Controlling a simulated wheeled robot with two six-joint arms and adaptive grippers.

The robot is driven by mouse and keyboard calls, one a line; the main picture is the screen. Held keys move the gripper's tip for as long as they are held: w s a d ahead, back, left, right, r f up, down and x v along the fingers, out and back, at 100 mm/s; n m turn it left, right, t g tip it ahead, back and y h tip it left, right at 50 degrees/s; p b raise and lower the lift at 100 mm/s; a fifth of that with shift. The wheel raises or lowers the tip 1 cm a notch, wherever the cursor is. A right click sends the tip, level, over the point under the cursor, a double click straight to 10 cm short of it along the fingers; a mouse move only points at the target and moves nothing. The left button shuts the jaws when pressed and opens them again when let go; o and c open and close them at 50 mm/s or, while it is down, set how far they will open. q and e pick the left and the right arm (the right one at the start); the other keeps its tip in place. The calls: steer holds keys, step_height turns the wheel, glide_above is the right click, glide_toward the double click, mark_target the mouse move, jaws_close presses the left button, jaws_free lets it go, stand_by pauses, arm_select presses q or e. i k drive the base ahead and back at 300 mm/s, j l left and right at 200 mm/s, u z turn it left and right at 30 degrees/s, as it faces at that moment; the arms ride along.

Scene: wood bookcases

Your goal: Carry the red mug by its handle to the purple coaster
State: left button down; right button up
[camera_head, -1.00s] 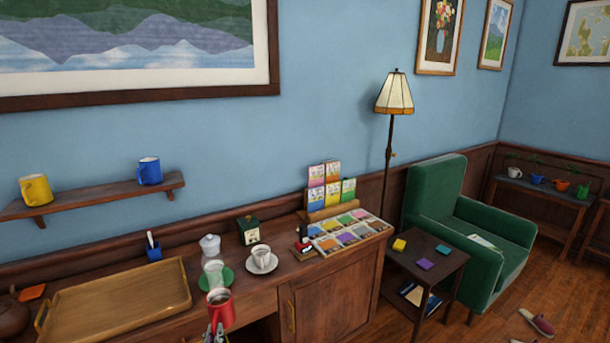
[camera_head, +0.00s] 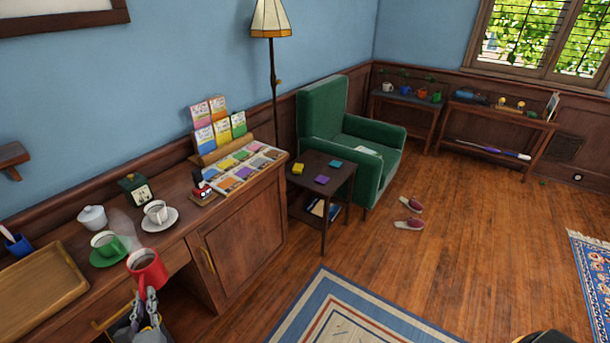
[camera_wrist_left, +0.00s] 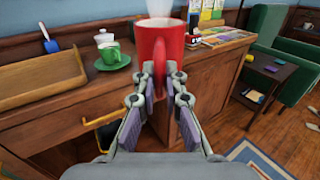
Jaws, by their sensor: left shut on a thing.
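The red mug (camera_head: 147,271) is upright with dark liquid inside, held in front of the sideboard's front edge. My left gripper (camera_head: 147,298) is shut on its handle; the wrist view shows the fingers (camera_wrist_left: 161,75) on either side of the red handle, with the mug (camera_wrist_left: 160,45) beyond them. The purple coaster (camera_head: 322,180) lies on the small dark side table (camera_head: 338,168), to the right of and beyond the mug. It also shows small in the wrist view (camera_wrist_left: 271,69). My right gripper is not seen.
The sideboard (camera_head: 245,240) carries a green cup (camera_head: 106,243), a white cup (camera_head: 157,212) and a tray (camera_head: 35,290). A green armchair (camera_head: 345,125) stands behind the table. Floor to the right is mostly clear.

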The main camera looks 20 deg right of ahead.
mark_target(323, 182)
steer(key=i+l+z, duration=0.35)
steer(key=i+l, duration=0.6)
steer(key=l, duration=0.4)
steer(key=i+l+z, duration=0.3)
steer(key=i+l, duration=0.75)
